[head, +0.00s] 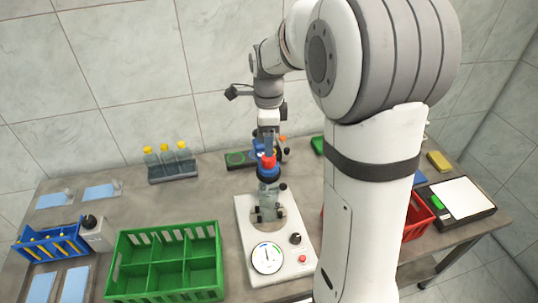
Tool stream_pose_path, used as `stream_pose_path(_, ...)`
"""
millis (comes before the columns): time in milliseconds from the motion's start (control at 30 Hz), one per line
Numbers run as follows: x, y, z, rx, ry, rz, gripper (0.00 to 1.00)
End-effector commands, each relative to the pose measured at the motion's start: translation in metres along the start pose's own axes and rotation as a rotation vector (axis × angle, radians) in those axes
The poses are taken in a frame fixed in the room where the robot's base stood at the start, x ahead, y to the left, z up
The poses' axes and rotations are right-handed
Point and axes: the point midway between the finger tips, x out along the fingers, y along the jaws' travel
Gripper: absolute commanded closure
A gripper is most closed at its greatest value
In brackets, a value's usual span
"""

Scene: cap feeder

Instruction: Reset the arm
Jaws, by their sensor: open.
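My arm, white with grey joints, rises at the right and bends over the table. My gripper (266,143) points down above the capping machine (249,221) in the middle. Its jaws are open. A small red part (268,162) and a blue part (258,148) show right at the fingertips, on top of the machine's dark upper ring. I cannot tell whether the fingers touch them. The machine has a white base with a round dial, a black knob and a red button. My arm hides the table's right middle.
A green divided crate (113,270) stands front left. A blue rack (27,250) is at far left. A grey rack (173,172) holds yellow-capped bottles at the back. A partly hidden red crate (428,222), a scale (466,198) and a yellow block (439,160) are at right. The table's left middle is clear.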

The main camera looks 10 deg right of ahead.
Motion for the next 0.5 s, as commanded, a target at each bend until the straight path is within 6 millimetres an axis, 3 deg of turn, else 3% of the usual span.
stream_pose_path(333, -0.001, 0.005, -0.001, -0.039, -0.002, -0.008, 0.35)
stream_pose_path(500, -0.010, 0.035, -0.008, -0.286, -0.004, -0.054, 0.35)
